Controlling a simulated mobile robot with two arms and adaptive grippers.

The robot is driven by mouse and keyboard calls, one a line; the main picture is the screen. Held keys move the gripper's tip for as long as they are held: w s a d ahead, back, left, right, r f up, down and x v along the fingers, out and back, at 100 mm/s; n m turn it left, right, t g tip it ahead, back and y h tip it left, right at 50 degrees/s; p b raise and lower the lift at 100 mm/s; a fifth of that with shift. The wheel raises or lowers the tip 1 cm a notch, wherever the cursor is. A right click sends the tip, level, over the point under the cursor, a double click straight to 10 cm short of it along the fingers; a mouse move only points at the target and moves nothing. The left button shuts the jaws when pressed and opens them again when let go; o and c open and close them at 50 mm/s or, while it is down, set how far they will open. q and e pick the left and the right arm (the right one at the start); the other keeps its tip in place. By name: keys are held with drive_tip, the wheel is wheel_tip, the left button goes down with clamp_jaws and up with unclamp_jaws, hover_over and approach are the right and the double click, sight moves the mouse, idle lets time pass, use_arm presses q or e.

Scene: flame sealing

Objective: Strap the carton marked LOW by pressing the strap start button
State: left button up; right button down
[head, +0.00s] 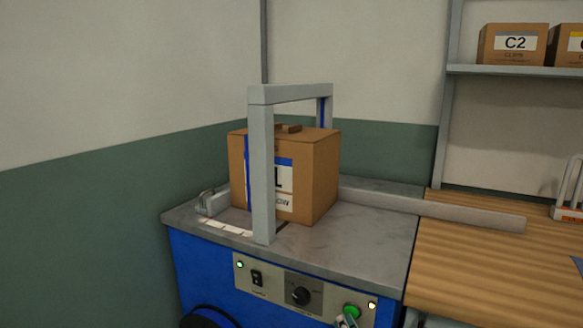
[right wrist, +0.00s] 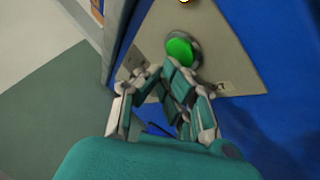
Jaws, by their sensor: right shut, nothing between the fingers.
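The carton (head: 318,180) stands on the grey top of the strapping machine (head: 370,225), inside the grey arch (head: 262,170). Its label is partly hidden by the arch's front post; "OW" is readable. A blue band shows on the carton's front, left of the post. The green strap start button (head: 352,311) is at the right end of the front panel; it also shows in the right wrist view (right wrist: 182,50). My right gripper (head: 345,320) is shut and empty, its fingertips (right wrist: 168,72) right at the button's lower edge. I cannot tell whether they touch it. My left gripper is out of view.
The panel also has a black switch (head: 257,278), a black knob (head: 300,296) and small lit lamps. A long grey rail (head: 440,208) runs from the machine over the wooden bench (head: 480,260) at right. A shelf (head: 510,70) above holds cartons, one marked C2 (head: 514,44).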

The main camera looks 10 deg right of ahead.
drive_tip(key=s+a, duration=0.3)
drive_tip(key=s, duration=0.2)
drive_tip(key=shift+a, duration=0.2)
idle(0.5)
idle(0.3)
